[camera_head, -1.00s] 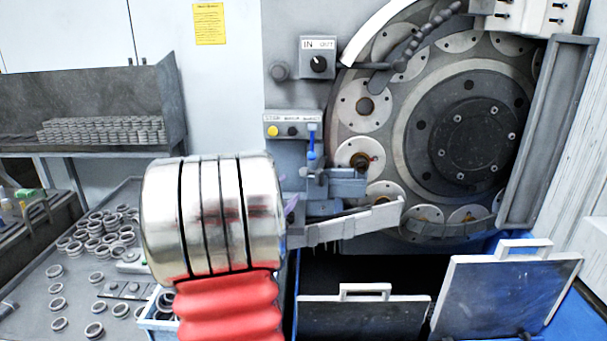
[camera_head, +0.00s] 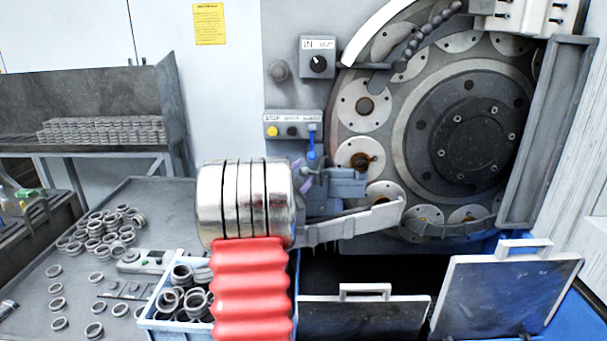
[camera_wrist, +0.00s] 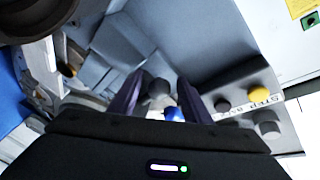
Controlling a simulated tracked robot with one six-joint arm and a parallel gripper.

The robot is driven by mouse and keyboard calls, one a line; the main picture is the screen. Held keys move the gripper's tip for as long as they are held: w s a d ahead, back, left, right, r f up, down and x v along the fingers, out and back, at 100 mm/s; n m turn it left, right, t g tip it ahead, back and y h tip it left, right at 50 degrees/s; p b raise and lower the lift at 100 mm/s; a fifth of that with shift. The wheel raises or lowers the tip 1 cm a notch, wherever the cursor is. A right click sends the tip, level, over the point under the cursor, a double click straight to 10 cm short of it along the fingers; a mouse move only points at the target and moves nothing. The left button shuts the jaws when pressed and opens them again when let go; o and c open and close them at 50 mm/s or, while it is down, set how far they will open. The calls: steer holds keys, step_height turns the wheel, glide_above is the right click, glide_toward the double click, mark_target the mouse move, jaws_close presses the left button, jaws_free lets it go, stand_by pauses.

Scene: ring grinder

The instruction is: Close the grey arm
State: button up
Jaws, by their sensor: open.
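The grey arm appears to be the blue-grey block assembly (camera_head: 345,184) at the left edge of the grinder's round disc. A pale metal rail (camera_head: 350,224) runs below it; I cannot tell whether they are one part. In the wrist view, large grey blocks (camera_wrist: 170,35) fill the space ahead. My gripper (camera_wrist: 158,98) has two purple fingers apart, with a dark round knob (camera_wrist: 158,88) and a blue tip (camera_wrist: 174,114) seen between them. Contact cannot be told. In the head view my own silver and red arm hides most of my gripper.
A button panel (camera_head: 291,117) is close above my gripper. The round disc (camera_head: 465,140) stands at the right. Two dark plates with handles (camera_head: 365,316) stand below. A blue crate of rings (camera_head: 160,325) is beside my arm. A table (camera_head: 35,295) with loose rings is at left.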

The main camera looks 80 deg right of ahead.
steer(key=shift+d, duration=0.1)
steer(key=shift+c, duration=0.2)
jaws_close()
stand_by(0.4)
steer(key=shift+d, duration=0.1)
steer(key=shift+f, duration=0.1)
